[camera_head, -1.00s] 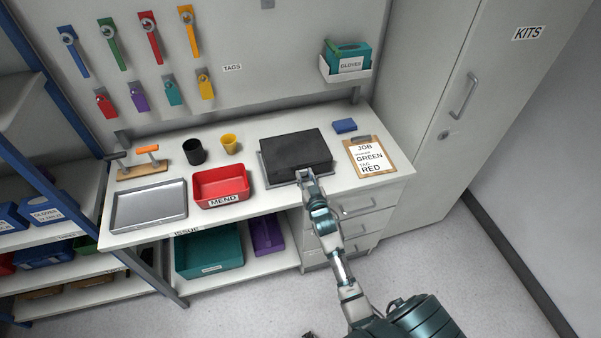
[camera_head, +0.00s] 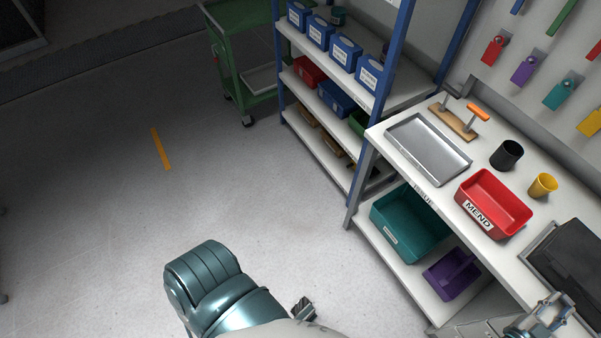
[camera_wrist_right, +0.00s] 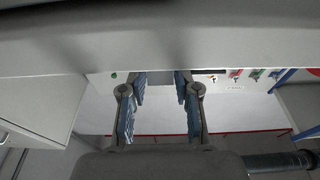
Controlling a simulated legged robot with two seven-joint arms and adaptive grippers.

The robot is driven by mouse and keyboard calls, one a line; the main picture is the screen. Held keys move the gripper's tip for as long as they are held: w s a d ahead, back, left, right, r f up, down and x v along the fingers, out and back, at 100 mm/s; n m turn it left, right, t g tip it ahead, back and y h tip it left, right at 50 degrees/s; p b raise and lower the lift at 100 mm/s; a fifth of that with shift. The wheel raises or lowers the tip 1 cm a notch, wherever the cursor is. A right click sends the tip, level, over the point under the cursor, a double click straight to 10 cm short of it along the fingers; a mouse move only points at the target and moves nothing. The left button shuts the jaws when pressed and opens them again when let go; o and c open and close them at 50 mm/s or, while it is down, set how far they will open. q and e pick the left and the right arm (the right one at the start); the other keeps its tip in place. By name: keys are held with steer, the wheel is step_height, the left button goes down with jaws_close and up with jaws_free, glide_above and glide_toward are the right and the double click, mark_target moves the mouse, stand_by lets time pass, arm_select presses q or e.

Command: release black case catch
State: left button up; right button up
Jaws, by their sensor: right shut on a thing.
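The black case (camera_head: 572,258) lies on the bench at the right edge of the head view, partly cut off by the frame. My right gripper (camera_head: 556,308) is at the front edge of the case, at its catch. Its two fingers (camera_wrist_right: 160,100) show in the right wrist view. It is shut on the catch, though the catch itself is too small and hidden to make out. Part of what appears to be my left gripper (camera_head: 303,308) shows low in the head view, away from the bench; its fingers cannot be made out.
The bench holds a red MEND bin (camera_head: 494,204), a silver tray (camera_head: 428,148), a black cup (camera_head: 507,154) and a yellow cup (camera_head: 542,185). Teal (camera_head: 408,222) and purple bins (camera_head: 452,274) sit below. A blue-framed rack (camera_head: 345,105) and green cart (camera_head: 247,60) stand behind open floor.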

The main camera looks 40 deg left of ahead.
steer(key=shift+f, duration=0.1)
steer(key=o, duration=0.7)
steer(key=p+v, duration=0.2)
steer(key=v, duration=0.4)
stand_by(0.4)
